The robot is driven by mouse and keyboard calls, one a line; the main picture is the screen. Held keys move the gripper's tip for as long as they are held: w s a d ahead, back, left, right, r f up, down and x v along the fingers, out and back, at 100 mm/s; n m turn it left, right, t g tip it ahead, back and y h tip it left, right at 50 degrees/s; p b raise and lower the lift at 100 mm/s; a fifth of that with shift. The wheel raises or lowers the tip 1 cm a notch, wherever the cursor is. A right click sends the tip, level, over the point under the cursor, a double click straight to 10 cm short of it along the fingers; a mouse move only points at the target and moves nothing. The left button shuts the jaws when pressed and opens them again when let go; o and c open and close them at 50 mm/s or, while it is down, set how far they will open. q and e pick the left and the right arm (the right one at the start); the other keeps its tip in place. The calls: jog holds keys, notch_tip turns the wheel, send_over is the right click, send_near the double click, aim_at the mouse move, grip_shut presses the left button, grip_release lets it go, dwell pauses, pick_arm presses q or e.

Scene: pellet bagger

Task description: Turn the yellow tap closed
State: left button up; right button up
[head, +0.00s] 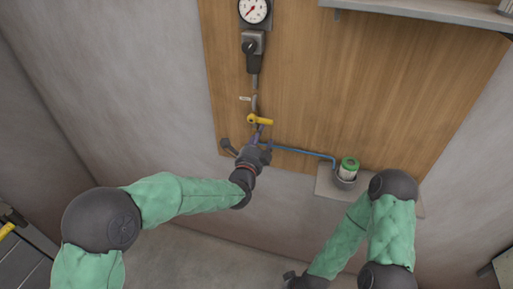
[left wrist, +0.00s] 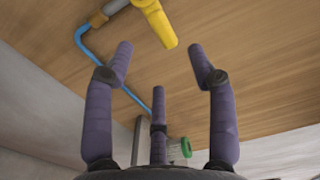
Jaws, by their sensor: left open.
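The yellow tap (head: 260,120) is on the wooden panel, below a vertical grey pipe. Its lever points right, roughly across that pipe. In the left wrist view the yellow tap (left wrist: 157,22) shows beyond the fingertips, at the top middle. My left gripper (head: 259,137) is just below the tap in the head view. Its purple fingers (left wrist: 160,70) are spread open and empty, with a visible gap to the lever. My right arm's dark end (head: 303,281) is at the bottom edge, partly cut off, so its fingers cannot be made out.
A blue hose (head: 305,151) runs right to a green-topped container (head: 349,168) on a small ledge. A grey shelf (head: 420,12) juts out at the upper right.

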pick_arm(q)
jog(key=shift+v, duration=2.35)
jog(key=s+a+f+n+g+y+b, duration=0.1)
jog(key=s+a+f+n+g, duration=0.25)
jog(key=f, duration=0.65)
jog(key=s+a+f+n+g, duration=0.25)
jog(key=f+n, duration=0.25)
jog(key=f, duration=0.6)
jog(key=s+a+f+n+g+y+b, duration=0.1)
jog(key=s+a+f+n+g, duration=0.2)
jog(key=f, duration=0.7)
jog(key=s+a+f+n+g, duration=0.1)
jog(key=s+f+n+g, duration=0.3)
jog(key=s, duration=0.7)
jog(key=s+a+f+n+g+b, duration=0.1)
jog(key=s+f+n+g, duration=0.2)
jog(key=s+f+n, duration=0.5)
jog(key=s+f, duration=0.3)
jog(key=shift+s+n+g, duration=0.25)
jog(key=shift+n+g, duration=0.1)
jog(key=shift+g, duration=0.05)
